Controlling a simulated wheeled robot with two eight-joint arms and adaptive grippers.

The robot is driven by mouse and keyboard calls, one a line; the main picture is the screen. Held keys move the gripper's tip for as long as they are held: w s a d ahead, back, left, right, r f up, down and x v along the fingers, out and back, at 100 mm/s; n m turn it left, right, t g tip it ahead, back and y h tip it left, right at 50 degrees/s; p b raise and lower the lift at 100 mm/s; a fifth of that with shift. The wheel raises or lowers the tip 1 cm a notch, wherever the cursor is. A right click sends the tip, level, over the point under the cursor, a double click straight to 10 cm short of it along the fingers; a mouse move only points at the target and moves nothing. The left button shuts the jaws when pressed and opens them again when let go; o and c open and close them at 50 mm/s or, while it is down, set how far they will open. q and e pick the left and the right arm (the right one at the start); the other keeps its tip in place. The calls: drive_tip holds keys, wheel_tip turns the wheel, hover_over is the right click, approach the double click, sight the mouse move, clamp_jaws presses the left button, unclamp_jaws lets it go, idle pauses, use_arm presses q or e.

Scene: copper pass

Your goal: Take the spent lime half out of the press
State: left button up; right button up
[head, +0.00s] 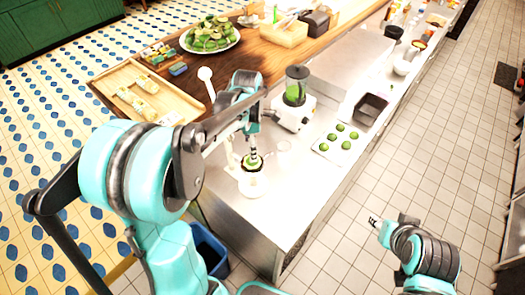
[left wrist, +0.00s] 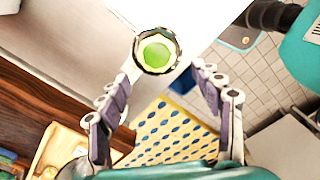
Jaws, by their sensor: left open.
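The green lime half (head: 252,161) sits in the dark-rimmed cup of the press (head: 250,184), on the near left part of the steel counter. In the left wrist view the lime half (left wrist: 156,53) shows cut round and bright green inside the ring-shaped rim of the press (left wrist: 139,60). My left gripper (head: 253,146) is above the press, pointing down. In the left wrist view its two fingers (left wrist: 160,85) are spread wide with nothing between them, and the lime lies beyond the tips. My right gripper (head: 373,221) hangs over the tiled floor, away from the counter; its finger gap is too small to judge.
A white tray with several green limes (head: 341,137) and a dark pan (head: 371,108) are to the right. A wooden tray (head: 150,93) and a plate of limes (head: 210,34) are at left. A blue bin (head: 207,248) stands below.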

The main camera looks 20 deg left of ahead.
use_arm(q)
drive_tip(key=f, duration=0.6)
drive_tip(key=shift+w+b, duration=0.35)
drive_tip(key=shift+w, duration=0.05)
drive_tip(key=shift+s+f, duration=0.1)
drive_tip(key=shift+f, duration=0.25)
drive_tip(key=c, duration=0.8)
